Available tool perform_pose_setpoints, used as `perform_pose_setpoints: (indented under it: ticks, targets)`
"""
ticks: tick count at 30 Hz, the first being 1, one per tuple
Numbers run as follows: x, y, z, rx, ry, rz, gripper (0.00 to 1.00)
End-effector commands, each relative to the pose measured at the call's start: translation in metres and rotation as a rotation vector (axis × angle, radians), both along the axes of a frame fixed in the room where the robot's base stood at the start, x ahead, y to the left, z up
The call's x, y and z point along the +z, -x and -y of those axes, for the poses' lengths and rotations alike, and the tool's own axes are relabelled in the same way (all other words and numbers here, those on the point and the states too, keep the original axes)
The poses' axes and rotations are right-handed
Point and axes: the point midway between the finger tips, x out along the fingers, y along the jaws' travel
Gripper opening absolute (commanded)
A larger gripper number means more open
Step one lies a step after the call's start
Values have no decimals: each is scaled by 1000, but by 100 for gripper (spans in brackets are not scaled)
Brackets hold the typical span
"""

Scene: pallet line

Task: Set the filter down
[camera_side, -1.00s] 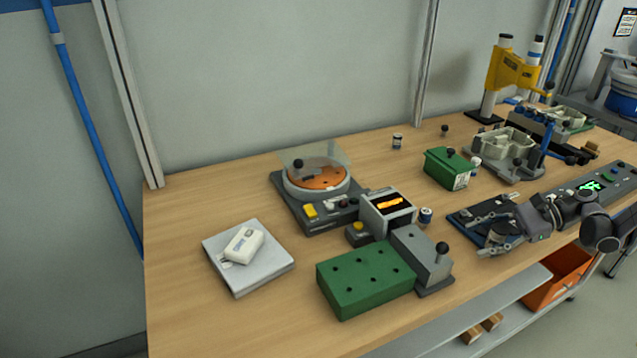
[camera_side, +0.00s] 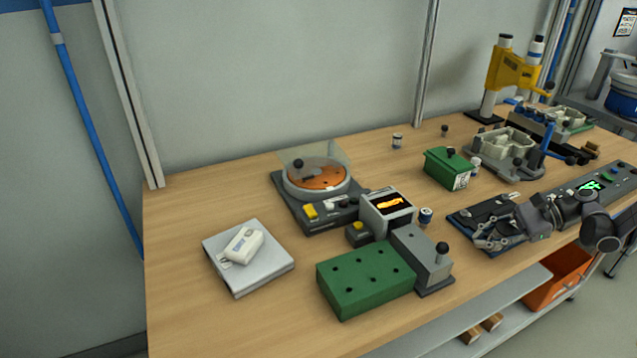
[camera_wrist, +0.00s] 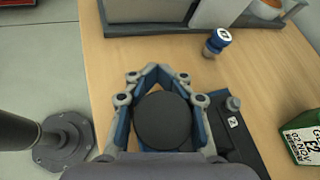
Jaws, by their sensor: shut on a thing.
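The filter shows in the wrist view as a round, black-topped piece (camera_wrist: 163,121) between the fingers of my gripper (camera_wrist: 154,84). My gripper is shut on it. In the side view my gripper (camera_side: 492,238) is low over the dark blue plate (camera_side: 468,217) at the right front of the bench, and the fingers mostly hide the filter there. The plate also shows in the wrist view (camera_wrist: 240,145), with a small label marked 2. I cannot tell whether the filter's underside touches the plate.
A small blue-and-white jar (camera_side: 426,216) stands left of the plate. A green box (camera_side: 447,169) is behind it. A grey block with a black knob (camera_side: 423,259) and a green holed block (camera_side: 366,279) stand farther left. The bench's front edge is close to my gripper.

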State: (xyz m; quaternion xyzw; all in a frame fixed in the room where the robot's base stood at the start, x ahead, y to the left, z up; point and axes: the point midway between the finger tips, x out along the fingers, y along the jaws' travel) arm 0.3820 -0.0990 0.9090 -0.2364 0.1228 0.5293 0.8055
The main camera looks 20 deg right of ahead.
Motion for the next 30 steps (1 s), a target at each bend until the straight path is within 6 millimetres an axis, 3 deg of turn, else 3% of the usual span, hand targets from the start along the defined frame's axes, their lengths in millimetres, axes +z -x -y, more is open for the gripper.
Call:
perform_pose_setpoints:
  ticks: [8,21,26,30]
  targets:
    - [16,0,0,0,0,0,0]
    - [80,0,0,0,0,0,0]
    - [94,-1,0,-2,0,-1,0]
    - [98,-17,6,-28,2,-14,0]
